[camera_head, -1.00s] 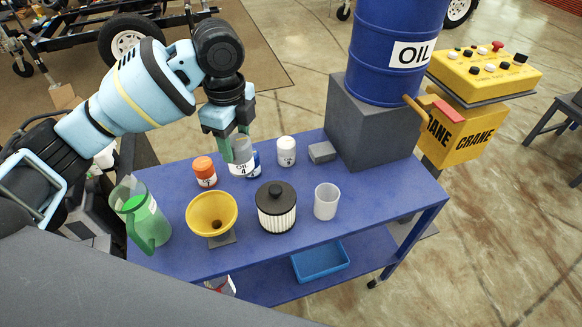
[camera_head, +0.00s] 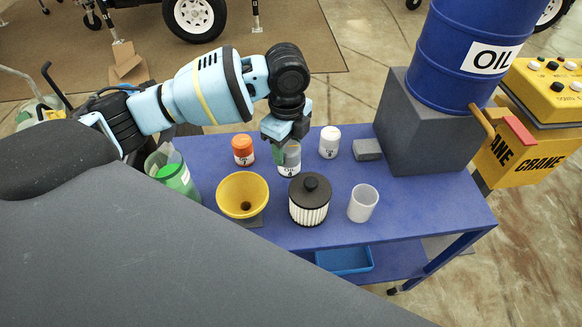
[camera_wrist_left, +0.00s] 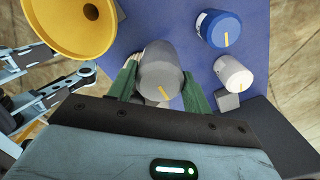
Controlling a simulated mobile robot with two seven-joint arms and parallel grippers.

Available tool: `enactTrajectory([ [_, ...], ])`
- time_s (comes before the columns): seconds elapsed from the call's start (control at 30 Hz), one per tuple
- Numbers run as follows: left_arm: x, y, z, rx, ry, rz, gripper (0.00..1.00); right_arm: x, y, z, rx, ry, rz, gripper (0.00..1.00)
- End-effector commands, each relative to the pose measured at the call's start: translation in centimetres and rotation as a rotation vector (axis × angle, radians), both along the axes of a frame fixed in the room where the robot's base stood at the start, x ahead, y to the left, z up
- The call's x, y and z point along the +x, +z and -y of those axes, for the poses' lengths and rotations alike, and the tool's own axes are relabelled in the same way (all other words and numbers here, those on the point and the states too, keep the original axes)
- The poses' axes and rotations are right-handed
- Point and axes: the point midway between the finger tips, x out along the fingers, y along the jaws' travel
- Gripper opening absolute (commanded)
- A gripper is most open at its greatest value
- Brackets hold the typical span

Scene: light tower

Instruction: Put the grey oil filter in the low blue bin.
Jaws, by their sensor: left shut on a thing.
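The grey oil filter (camera_head: 289,160) has a white label and a grey body, and stands upright over the blue tabletop in the head view. My left gripper (camera_wrist_left: 160,90) is shut on it, with a green finger on each side. The filter (camera_wrist_left: 162,72) shows its grey end with a yellow mark in the left wrist view. I cannot tell whether its base touches the table. The low blue bin (camera_head: 345,262) is on the lower shelf, partly under the tabletop, and looks empty. My right gripper is not in view.
A yellow funnel (camera_head: 243,194), black-capped pleated filter (camera_head: 309,200), clear cup (camera_head: 363,203), orange-capped can (camera_head: 243,150) and white can (camera_head: 329,141) stand around the grey filter. A blue can (camera_wrist_left: 220,28) shows in the wrist view. A dark block (camera_head: 428,125) with the oil drum occupies the right.

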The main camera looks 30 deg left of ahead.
Motion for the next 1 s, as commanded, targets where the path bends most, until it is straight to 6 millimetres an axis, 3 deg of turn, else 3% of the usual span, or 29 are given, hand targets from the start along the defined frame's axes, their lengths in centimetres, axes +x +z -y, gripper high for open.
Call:
enactTrajectory([
  [0.13, 0.1, -1.8, 0.0, -0.001, 0.0, 0.002, 0.18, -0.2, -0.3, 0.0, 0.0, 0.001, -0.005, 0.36],
  [0.43, 0.1, -2.8, 0.0, 0.0, 0.0, 0.002, 0.18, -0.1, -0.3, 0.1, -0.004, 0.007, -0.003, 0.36],
  [0.73, 0.0, -7.5, 0.0, -0.001, 0.0, 0.001, 0.18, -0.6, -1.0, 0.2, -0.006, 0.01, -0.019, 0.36],
  [1.0, 0.1, -8.2, 0.1, -0.002, -0.001, 0.005, 0.18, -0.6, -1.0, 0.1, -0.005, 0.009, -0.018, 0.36],
])
